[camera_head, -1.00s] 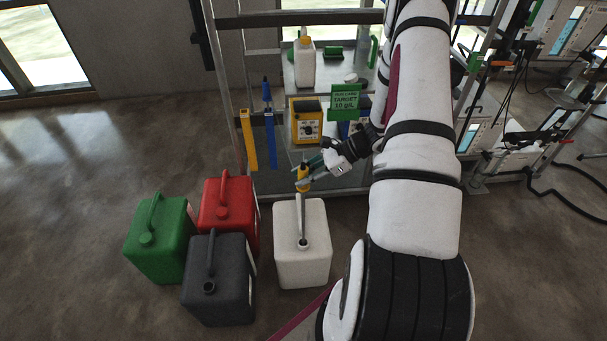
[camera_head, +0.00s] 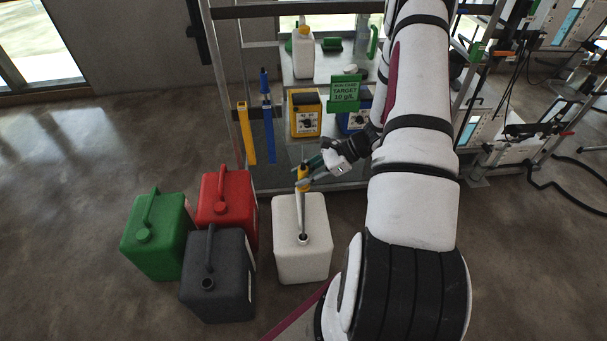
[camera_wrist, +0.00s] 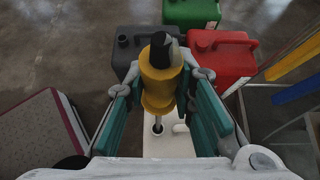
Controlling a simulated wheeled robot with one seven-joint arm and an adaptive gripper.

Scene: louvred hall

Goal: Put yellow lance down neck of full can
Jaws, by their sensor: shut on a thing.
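My gripper (camera_head: 305,180) is shut on the yellow lance (camera_wrist: 160,85), gripping its thick yellow head between teal fingers in the wrist view. In the head view the lance (camera_head: 303,172) stands nearly upright over the white can (camera_head: 316,262). Its pale shaft runs down to the can's dark neck opening (camera_head: 303,238), and its lower end shows at or in the opening; how deep it is I cannot tell. The white can also shows below the lance in the wrist view (camera_wrist: 170,148). The can's fill level is not visible.
A dark grey can (camera_head: 220,280), a red can (camera_head: 228,205) and a green can (camera_head: 153,245) stand left of the white can.

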